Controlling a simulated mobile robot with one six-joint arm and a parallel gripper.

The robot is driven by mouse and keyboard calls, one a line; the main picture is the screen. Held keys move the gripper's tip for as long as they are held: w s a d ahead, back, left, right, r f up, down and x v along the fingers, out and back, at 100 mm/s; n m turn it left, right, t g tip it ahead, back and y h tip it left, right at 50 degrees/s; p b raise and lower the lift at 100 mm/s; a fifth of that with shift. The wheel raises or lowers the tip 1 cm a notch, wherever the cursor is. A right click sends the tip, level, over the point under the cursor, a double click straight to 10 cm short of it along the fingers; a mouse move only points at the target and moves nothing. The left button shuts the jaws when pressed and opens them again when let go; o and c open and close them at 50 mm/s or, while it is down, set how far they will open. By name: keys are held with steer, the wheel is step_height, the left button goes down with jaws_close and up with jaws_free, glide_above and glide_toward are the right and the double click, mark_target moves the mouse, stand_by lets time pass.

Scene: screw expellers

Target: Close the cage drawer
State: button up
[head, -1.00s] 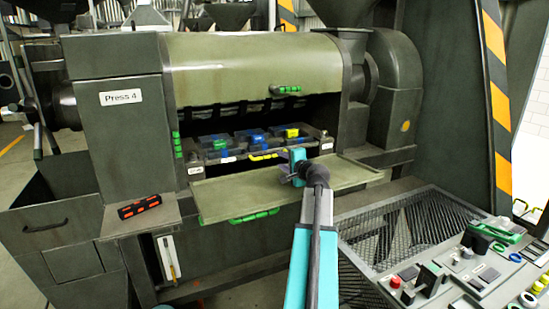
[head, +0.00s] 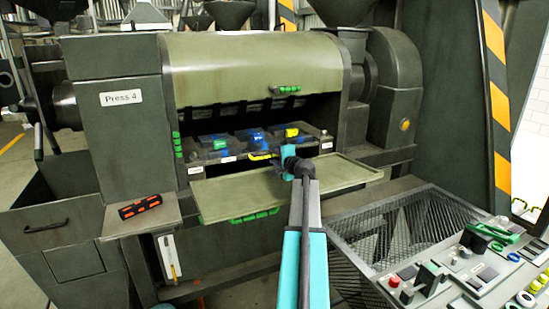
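The cage drawer (head: 208,157) sits in the dark opening of the press marked "Press 4", below the raised green-grey upper cover. Blue and yellow pieces show in its compartments. Its front carries white labels and a yellow handle (head: 259,156). The drawer's front edge stands near the mouth of the opening, and how far it is out is hard to tell. My gripper (head: 276,160) is at the handle's right end, above the lowered flap. My arm hides part of the drawer front. Whether the fingers touch the handle, and whether they are open, cannot be made out.
The lowered flap (head: 225,197) with a green handle lies below the drawer. A red and black tool (head: 140,207) rests on a ledge at left. A mesh-topped table (head: 385,232) and a control panel (head: 455,275) stand at right.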

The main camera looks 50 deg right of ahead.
jaws_close()
steer(key=shift+r+x, duration=0.2)
steer(key=shift+x, duration=0.9)
steer(key=shift+r+x, duration=0.25)
steer(key=shift+x, duration=0.8)
steer(key=shift+w+r, duration=0.15)
steer(key=shift+w, duration=0.05)
steer(key=shift+d, duration=0.1)
steer(key=shift+c, duration=2.2)
jaws_free()
steer(key=o, duration=0.4)
steer(key=shift+w, duration=0.15)
steer(key=shift+o, duration=0.2)
